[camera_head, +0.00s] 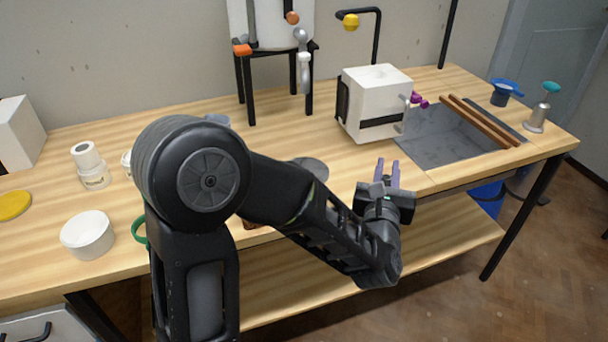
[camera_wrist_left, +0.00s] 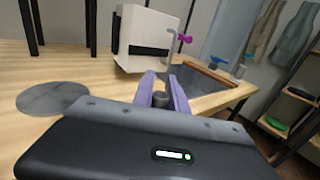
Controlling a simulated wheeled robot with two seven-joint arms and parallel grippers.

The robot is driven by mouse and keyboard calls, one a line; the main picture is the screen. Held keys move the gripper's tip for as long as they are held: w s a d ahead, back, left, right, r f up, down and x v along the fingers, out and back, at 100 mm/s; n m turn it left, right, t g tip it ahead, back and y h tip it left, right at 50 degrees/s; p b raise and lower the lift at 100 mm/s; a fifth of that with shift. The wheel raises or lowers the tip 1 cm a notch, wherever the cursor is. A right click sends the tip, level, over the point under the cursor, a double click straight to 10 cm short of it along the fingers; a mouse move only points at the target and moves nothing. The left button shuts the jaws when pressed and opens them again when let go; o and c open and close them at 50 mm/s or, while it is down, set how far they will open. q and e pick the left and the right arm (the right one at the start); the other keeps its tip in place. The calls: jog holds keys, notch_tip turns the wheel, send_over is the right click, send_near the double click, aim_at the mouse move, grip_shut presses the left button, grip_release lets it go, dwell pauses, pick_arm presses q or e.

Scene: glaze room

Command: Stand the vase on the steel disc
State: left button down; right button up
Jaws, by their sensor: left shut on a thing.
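The steel disc (camera_head: 314,167) is a flat grey round plate on the bench top, partly hidden behind my left arm. My left gripper (camera_head: 388,172) is to the right of the disc, by the bench's front edge, with purple fingers. In the left wrist view the gripper (camera_wrist_left: 162,90) is shut on a small dark grey round piece, the vase (camera_wrist_left: 160,99). Only its top shows between the fingers; the rest is hidden. My right gripper is not in view.
A white box-like machine (camera_head: 377,97) stands behind the gripper. A sink (camera_head: 436,143) with wooden bars (camera_head: 482,122) is to the right. A white tank on a black stand (camera_head: 275,55) is at the back. White tubs (camera_head: 88,235) stand at left. Bare bench surrounds the disc.

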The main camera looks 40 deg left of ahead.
pick_arm(q)
jog(key=s+a+r+n+g+y+b, duration=0.2)
jog(key=s+a+n+y+b, duration=0.1)
jog(key=s+a+b, duration=0.7)
jog(key=s+y, duration=0.1)
jog(key=s, duration=0.2)
jog(key=shift+s+a+r+g+y+b, duration=0.25)
jog(key=shift+s+r+g+y+b, duration=0.05)
jog(key=shift+s+b, duration=0.1)
jog(key=shift+w+a, duration=0.1)
jog(key=p+x, duration=0.1)
jog(key=x, duration=1.5)
jog(key=shift+w+a, duration=0.2)
